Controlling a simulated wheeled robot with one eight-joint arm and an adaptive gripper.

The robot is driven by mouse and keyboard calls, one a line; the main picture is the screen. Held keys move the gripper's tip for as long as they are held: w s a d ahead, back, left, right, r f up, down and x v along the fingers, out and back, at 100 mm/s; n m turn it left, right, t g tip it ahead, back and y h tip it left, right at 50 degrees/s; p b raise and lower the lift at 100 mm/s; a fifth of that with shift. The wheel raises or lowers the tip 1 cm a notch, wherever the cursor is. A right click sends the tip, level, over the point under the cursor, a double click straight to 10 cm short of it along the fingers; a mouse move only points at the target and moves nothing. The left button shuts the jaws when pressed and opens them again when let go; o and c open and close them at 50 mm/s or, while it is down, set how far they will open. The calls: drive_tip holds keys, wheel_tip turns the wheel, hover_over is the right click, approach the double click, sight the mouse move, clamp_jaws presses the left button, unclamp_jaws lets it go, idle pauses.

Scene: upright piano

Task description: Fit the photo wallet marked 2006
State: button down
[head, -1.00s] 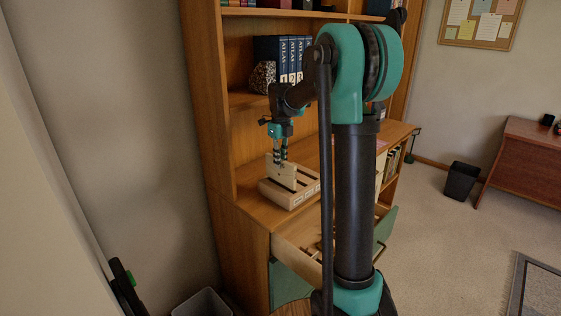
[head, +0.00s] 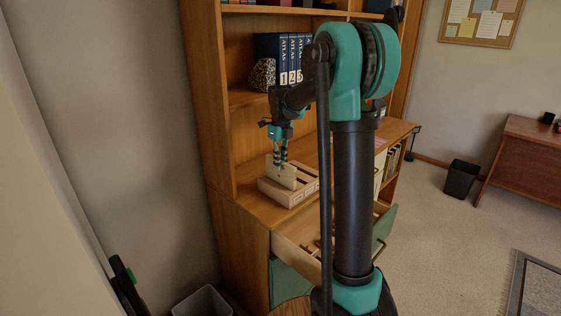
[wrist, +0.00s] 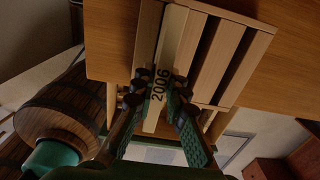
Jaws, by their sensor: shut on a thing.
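The photo wallet (head: 284,176) is a thin cream panel. In the wrist view its pale edge (wrist: 173,38) runs lengthwise, with "2006" on it. My gripper (head: 281,157) is above it, shut on its upper part; in the wrist view the fingers (wrist: 157,97) close on both sides of it. The wallet stands roughly upright at the left end of a light wooden slotted rack (head: 297,196), in line with the leftmost slot. How deep its lower edge sits is hidden. The rack (wrist: 204,38) shows several dark open slots to the wallet's right in the wrist view.
The rack stands on the wooden desk top (head: 247,203) of a tall bookcase. An open drawer (head: 296,241) juts out below. Atlas volumes (head: 284,55) and a speckled bookend (head: 262,75) stand on the shelf above. A barrel (wrist: 65,108) shows left in the wrist view.

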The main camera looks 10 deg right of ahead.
sight(280, 183)
drive_tip(key=shift+f, duration=2.3)
idle(1.9)
drive_tip(key=c, duration=1.5)
unclamp_jaws()
drive_tip(key=shift+o, duration=0.2)
drive_tip(key=shift+r, duration=0.1)
wheel_tip(280, 183, up, 12)
drive_tip(key=shift+f, duration=0.1)
